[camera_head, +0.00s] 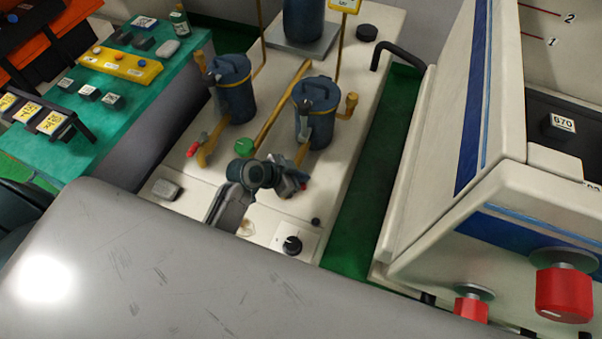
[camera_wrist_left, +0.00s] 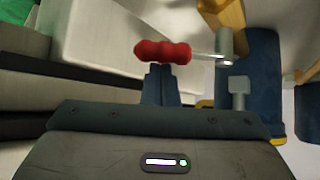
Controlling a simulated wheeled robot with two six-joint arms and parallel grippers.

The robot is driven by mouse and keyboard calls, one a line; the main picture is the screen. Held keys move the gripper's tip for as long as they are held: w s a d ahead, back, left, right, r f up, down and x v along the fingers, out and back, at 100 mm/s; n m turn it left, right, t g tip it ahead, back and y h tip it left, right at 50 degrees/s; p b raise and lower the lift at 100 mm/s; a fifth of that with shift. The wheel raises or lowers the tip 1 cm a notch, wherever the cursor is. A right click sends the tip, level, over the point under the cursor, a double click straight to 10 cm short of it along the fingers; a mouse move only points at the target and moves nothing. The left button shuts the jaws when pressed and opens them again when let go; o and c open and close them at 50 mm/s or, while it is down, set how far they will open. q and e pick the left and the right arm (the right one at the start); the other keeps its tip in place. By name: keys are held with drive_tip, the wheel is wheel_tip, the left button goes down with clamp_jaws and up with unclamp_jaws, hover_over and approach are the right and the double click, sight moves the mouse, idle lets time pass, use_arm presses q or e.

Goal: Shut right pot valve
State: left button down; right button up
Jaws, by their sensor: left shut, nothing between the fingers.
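The right pot (camera_head: 315,108) is a blue lidded vessel with a yellow band, standing on the white bench top. Its yellow outlet pipe (camera_head: 301,154) runs down toward the front. The right pot valve has a red ribbed handle (camera_head: 304,183), which shows large in the left wrist view (camera_wrist_left: 163,52) on a metal stem. My left gripper (camera_head: 294,181) is at this handle. In the wrist view its shut fingers (camera_wrist_left: 160,72) are empty and reach the handle's edge; I cannot tell whether they touch. My arm partly hides the valve in the head view. My right gripper is out of view.
The left pot (camera_head: 232,88) has its own red valve handle (camera_head: 194,149). A green knob (camera_head: 244,147) lies between the pots. A black dial (camera_head: 292,244) is at the bench front. A white machine with red knobs (camera_head: 564,292) stands to the right.

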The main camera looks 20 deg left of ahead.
use_arm(q)
drive_tip(key=shift+w+d, duration=0.1)
drive_tip(key=shift+s+a+f+m+g+h+b, duration=0.1)
drive_tip(key=shift+s+a+m+g+h+b, duration=0.25)
drive_tip(key=shift+m+g+h+b, duration=0.35)
idle(0.4)
drive_tip(key=shift+s+a+m+g+h+b, duration=0.3)
drive_tip(key=shift+a+m+g+b, duration=0.4)
drive_tip(key=shift+m+b, duration=0.3)
drive_tip(key=shift+s+a+m+g+h+b, duration=0.3)
drive_tip(key=shift+a+m+g+b, duration=0.4)
drive_tip(key=shift+m+b, duration=0.3)
drive_tip(key=shift+s+a+m+g+h+b, duration=0.2)
drive_tip(key=shift+s+a+m+g+b, duration=0.1)
drive_tip(key=shift+a+m+g+b, duration=0.65)
drive_tip(key=shift+d+t, duration=0.15)
drive_tip(key=shift+t, duration=0.1)
